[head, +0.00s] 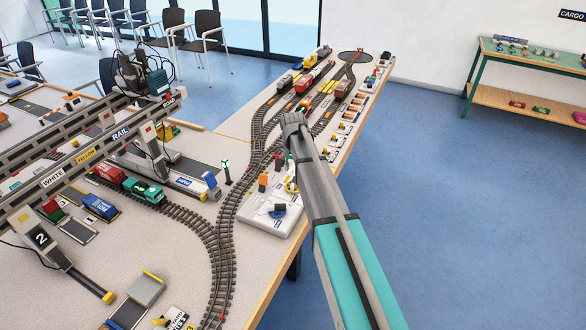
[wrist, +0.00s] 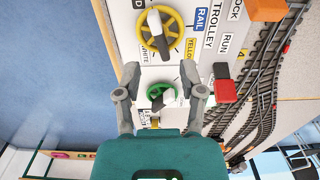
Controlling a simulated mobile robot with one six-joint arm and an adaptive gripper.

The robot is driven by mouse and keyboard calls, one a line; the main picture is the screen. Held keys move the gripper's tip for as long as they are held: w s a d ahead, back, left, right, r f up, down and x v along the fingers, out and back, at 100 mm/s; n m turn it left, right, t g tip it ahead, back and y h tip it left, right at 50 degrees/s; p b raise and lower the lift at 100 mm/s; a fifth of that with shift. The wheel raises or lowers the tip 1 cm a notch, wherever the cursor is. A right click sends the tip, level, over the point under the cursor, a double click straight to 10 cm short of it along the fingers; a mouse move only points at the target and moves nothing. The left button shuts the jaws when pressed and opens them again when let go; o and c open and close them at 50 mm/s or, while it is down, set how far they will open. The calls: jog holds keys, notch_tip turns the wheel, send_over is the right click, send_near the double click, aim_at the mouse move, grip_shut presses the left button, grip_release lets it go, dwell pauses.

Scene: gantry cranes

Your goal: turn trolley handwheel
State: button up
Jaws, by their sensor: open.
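A yellow handwheel (wrist: 147,39) with a white grip sits on the white control panel, beside labels reading TROLLEY, RAIL, YELLOW and WHITE, in the upper middle of the wrist view. A smaller green handwheel (wrist: 153,92) with a white grip lies nearer. My gripper (wrist: 160,80) is open, its two fingers appearing either side of the green wheel; contact cannot be told. The yellow wheel appears ahead of the fingertips.
A red block (wrist: 224,90) and an orange block (wrist: 265,9) stand right of the wheels. Model tracks (head: 224,240) run beside the panel. The gantry crane (head: 90,150), with WHITE, YELLOW and RAIL labels, stands left. The blue floor (head: 460,220) right of the table is clear.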

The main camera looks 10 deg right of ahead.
aim_at(293, 181)
jog(key=shift+r+p, duration=3.35)
jog(key=shift+r, duration=0.35)
jog(key=s+d+n, duration=0.1)
jog(key=s+n, duration=0.5)
jog(key=s, duration=2)
jog(key=shift+f, duration=0.25)
jog(key=shift+w+d, duration=0.1)
